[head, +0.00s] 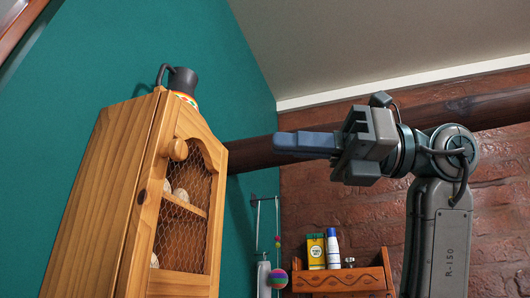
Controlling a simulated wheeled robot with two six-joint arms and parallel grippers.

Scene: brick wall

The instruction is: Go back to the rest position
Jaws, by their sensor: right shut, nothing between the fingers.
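My right gripper (297,143) is raised at the centre right, with its fingers pointing left. The fingers are shut together with nothing between them. It is apart from the wooden cabinet (117,197) to its left. My right arm comes up from the lower right corner. My left gripper is not in this view.
The cabinet has a wire-mesh door (182,233) with a round knob (178,149); pale egg-like things sit inside. A dark object (182,80) stands on top. A wooden shelf (340,281) on the brick wall holds a yellow-green box (316,251) and a white-blue bottle (332,249).

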